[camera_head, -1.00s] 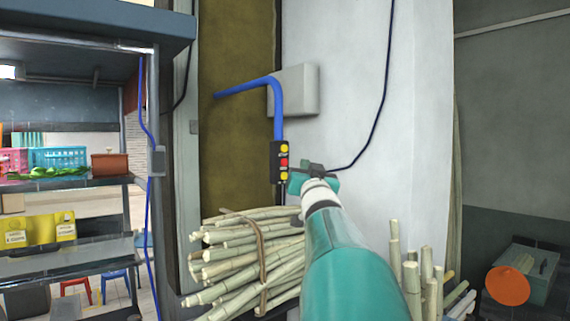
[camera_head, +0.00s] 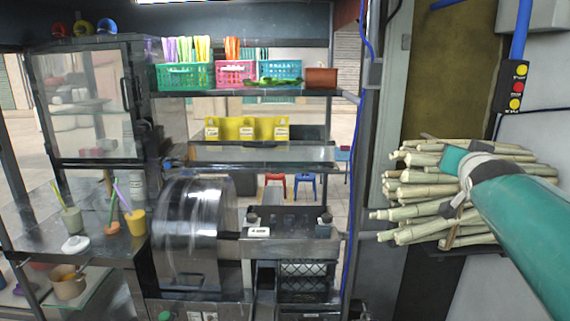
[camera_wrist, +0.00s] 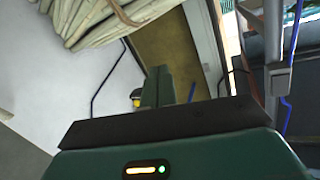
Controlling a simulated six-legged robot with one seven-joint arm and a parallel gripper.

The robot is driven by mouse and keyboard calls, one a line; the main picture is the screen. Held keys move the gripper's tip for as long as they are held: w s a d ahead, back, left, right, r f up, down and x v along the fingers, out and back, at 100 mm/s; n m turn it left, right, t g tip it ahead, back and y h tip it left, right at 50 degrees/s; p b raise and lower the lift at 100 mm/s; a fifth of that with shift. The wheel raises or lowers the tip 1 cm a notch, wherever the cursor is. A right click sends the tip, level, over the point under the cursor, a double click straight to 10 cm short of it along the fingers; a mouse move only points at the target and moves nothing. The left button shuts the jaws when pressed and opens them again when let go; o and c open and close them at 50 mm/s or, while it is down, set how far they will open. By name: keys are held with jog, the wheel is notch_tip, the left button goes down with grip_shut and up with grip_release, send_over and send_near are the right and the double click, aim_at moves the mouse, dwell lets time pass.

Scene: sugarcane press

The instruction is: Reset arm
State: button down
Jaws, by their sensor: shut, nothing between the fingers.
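My gripper (camera_wrist: 158,88) shows in the wrist view as two dark green fingers pressed together, with nothing between them. In the head view my teal arm comes in from the right edge, and its end overlaps the tied bundle of sugarcane (camera_head: 415,190) in the picture. The fingers are mostly hidden there by the wrist. I cannot tell whether the arm touches the cane. The bundle (camera_wrist: 85,22) also shows at the top left of the wrist view.
A button box (camera_head: 515,87) with yellow and red buttons hangs on a blue arm at the upper right. The stall has a steel press drum (camera_head: 195,232), a glass cabinet (camera_head: 85,95), coloured baskets (camera_head: 183,77) and yellow containers (camera_head: 245,128). A blue cable runs down a post.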

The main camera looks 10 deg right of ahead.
jog(key=s+a+f+n+g+y, duration=0.2)
jog(key=s+a+f, duration=0.3)
jog(key=a+f, duration=0.3)
jog(key=s+a+f+n+g+y, duration=0.3)
jog(key=s+a+f, duration=0.3)
jog(key=a+f, duration=0.3)
jog(key=s+a+f+n+g+y, duration=0.3)
jog(key=a+f, duration=0.5)
jog(key=a, duration=0.7)
jog(key=shift+s+a+f+n+y, duration=0.15)
jog(key=shift+s+f+n+y, duration=0.3)
jog(key=shift+s, duration=0.75)
jog(key=shift+r, duration=0.15)
